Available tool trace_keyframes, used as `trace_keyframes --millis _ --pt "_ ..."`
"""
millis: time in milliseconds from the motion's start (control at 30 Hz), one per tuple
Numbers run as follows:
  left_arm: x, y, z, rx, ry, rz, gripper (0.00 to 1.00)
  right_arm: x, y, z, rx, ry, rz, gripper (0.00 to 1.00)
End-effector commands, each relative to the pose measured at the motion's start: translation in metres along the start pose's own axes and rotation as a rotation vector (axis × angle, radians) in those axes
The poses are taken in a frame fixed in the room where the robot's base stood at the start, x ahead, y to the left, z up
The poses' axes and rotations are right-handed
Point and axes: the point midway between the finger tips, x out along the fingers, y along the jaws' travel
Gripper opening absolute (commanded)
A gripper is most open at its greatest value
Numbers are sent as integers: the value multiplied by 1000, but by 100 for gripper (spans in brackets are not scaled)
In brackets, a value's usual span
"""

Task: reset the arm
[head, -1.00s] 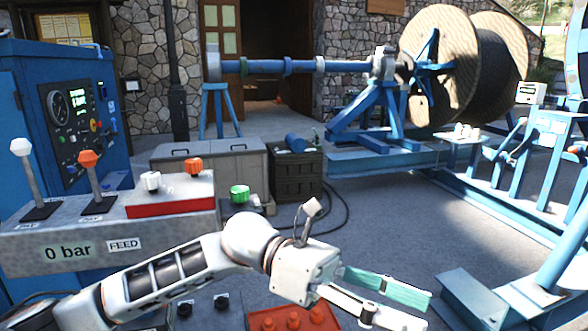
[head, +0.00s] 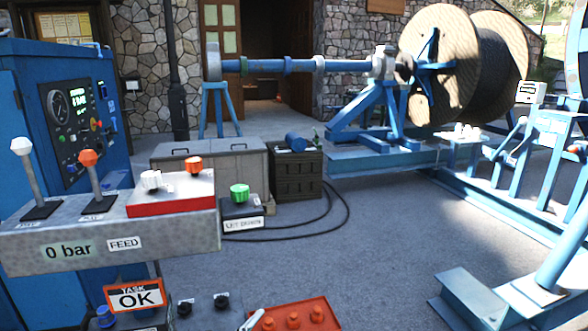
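Neither of my arms shows clearly in the head view now. A small pale sliver (head: 252,320) pokes up at the bottom edge beside the red tray; I cannot tell whether it is a fingertip of mine. The control console (head: 110,240) at the left reads "0 bar" and "FEED". It carries a white-handled lever (head: 30,170) and an orange-handled lever (head: 92,175).
A red tray (head: 310,308) with several red knobs lies at the bottom. A green button box (head: 240,208) sits beside the console. A grey chest (head: 210,170), a dark crate (head: 299,172) and a large cable reel (head: 440,50) stand behind. The middle floor is clear.

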Motion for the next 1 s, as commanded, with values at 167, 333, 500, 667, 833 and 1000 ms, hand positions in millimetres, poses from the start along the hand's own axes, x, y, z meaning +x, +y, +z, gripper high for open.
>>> trace_keyframes --millis 167,333,500,667,833,1000 --pt "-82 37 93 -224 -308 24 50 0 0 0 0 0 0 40" --pt "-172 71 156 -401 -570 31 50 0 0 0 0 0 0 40" --pt "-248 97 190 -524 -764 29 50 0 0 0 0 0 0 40" --pt "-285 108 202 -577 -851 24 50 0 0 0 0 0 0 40" --pt "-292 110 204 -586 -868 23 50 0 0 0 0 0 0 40" --pt "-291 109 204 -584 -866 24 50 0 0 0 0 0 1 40"
